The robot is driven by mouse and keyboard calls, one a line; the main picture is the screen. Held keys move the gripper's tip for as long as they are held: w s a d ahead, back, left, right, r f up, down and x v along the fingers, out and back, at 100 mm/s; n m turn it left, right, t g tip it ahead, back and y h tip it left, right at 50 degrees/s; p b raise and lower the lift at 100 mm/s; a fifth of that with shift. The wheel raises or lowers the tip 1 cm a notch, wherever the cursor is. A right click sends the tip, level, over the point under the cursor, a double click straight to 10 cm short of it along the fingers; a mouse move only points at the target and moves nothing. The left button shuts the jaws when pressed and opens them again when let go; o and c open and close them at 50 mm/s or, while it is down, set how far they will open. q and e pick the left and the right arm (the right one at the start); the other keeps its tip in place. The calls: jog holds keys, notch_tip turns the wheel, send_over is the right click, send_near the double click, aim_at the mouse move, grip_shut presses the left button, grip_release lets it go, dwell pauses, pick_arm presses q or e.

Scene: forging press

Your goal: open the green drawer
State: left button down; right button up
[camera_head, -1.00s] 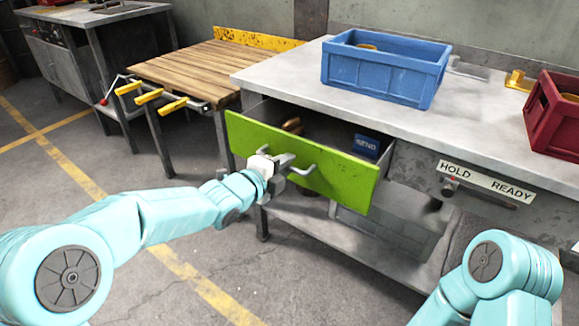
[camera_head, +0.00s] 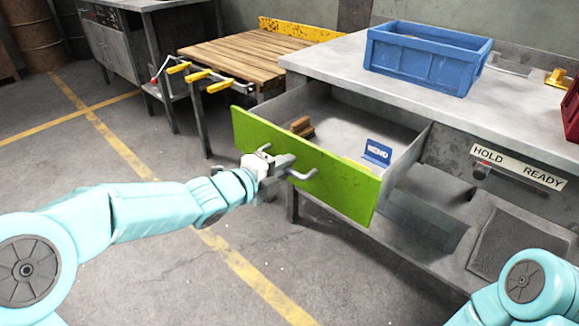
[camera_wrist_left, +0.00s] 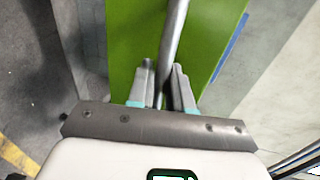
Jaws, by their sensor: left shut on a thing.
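The green drawer (camera_head: 330,182) stands well out from the metal workbench, with its inside showing from above. A brown wooden item (camera_head: 302,127) and a blue card reading "SEND" (camera_head: 377,153) are inside it. My left gripper (camera_head: 285,162) is at the drawer front, shut on the drawer's metal bar handle (camera_head: 303,173). In the left wrist view the handle (camera_wrist_left: 174,45) runs between the two fingers (camera_wrist_left: 163,88), with the green front behind. My right arm shows at the lower right, but its gripper is out of view.
A blue crate (camera_head: 424,60) stands on the bench top, with part of a red crate (camera_head: 571,110) at the right edge. A wooden-topped table (camera_head: 240,62) with yellow-handled clamps (camera_head: 197,76) is at the left. A "HOLD READY" label (camera_head: 518,167) is right of the drawer. Floor in front is clear.

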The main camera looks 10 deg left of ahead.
pick_arm(q)
jog(key=shift+s+a, duration=0.15)
jog(key=c, duration=1.2)
grip_release()
jog(key=p+v, duration=0.3)
jog(key=v, duration=1.3)
jog(key=shift+s+p, duration=0.15)
jog(key=shift+p, duration=0.25)
